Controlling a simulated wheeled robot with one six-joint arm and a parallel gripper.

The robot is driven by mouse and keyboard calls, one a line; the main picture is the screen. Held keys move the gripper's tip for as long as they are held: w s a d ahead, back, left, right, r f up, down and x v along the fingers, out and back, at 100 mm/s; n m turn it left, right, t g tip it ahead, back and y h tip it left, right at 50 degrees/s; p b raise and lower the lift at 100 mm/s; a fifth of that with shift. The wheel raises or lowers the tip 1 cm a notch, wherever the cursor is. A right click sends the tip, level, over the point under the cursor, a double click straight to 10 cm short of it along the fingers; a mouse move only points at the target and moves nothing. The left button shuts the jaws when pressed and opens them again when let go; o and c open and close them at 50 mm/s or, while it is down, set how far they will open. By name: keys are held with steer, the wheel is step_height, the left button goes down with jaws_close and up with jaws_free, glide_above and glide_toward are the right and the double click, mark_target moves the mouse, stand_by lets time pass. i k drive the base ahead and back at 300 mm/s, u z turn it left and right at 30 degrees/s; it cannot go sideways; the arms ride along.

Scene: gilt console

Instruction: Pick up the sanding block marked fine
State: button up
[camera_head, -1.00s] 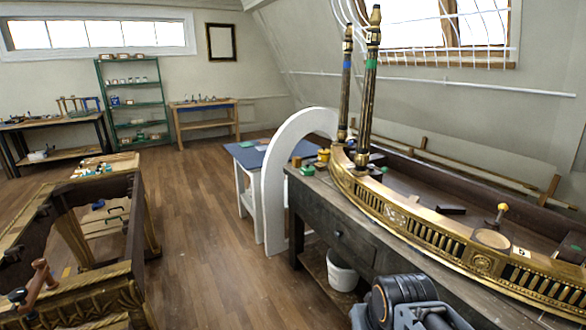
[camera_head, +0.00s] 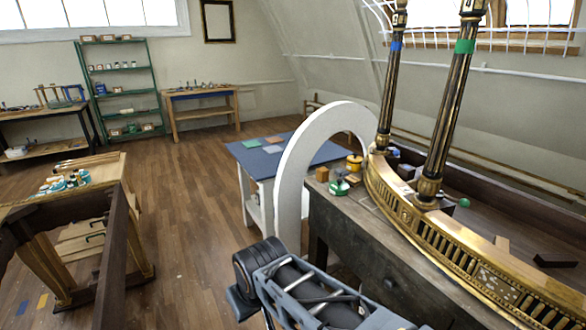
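I cannot make out any block with a readable "fine" mark. A small brown wooden block (camera_head: 321,174) stands on the dark workbench beside a green roll (camera_head: 338,187) and a yellow pot (camera_head: 354,163); no marking on it can be read. My arm shows at the bottom centre, but no gripper fingers are visible.
A white arch (camera_head: 294,190) stands between the blue-topped table (camera_head: 256,162) and the dark workbench (camera_head: 358,235), which bears the gilt console (camera_head: 440,240). A carved wooden frame (camera_head: 108,255) stands at the left. The wooden floor (camera_head: 190,180) between is clear.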

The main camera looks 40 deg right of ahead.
mark_target(353, 181)
steer(key=z, duration=0.05)
steer(key=i, duration=1.65)
steer(key=z, duration=1.15)
steer(key=i, duration=0.9)
steer(key=z, duration=1.3)
steer(key=i, duration=0.4)
steer(key=z, duration=0.3)
